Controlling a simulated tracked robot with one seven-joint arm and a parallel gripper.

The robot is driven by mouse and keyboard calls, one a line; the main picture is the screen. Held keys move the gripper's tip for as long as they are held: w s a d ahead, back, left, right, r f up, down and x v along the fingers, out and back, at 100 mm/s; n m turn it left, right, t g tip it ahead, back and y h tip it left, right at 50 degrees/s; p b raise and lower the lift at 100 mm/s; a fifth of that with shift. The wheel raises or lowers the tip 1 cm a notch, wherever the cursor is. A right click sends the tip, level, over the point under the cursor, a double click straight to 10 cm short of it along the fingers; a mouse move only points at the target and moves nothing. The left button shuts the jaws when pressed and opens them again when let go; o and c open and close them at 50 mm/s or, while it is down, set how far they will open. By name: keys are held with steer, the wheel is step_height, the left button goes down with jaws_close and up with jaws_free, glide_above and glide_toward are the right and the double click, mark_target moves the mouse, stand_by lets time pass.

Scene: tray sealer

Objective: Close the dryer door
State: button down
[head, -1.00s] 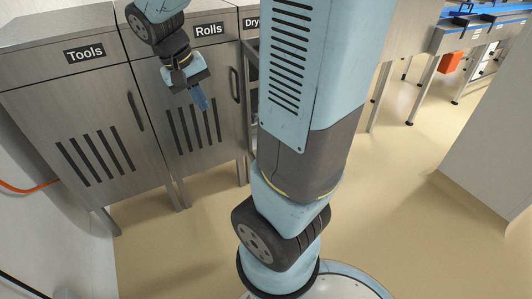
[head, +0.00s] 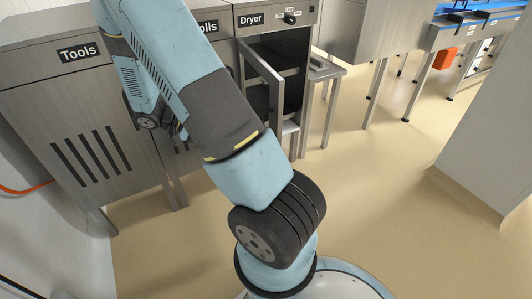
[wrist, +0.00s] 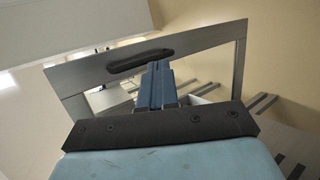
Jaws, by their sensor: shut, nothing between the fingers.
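In the head view my arm hides the fingers.
The Tools cabinet (head: 75,120) and the Rolls cabinet (head: 207,27) stand left of the dryer, both shut. A low steel table (head: 325,73) stands at its right. The beige floor (head: 390,170) is clear to the right.

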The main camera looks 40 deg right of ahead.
steer(key=d+f+n+h, duration=0.1)
steer(key=d+f+h, duration=0.25)
steer(key=f, duration=0.55)
steer(key=d+f+n+h, duration=0.15)
steer(key=f+h, duration=0.25)
steer(key=f, duration=0.4)
steer(key=x, duration=1.4)
steer(key=shift+w+d+f+m+t, duration=0.15)
steer(key=shift+d+f+m+t, duration=0.2)
steer(key=shift+f+m, duration=0.15)
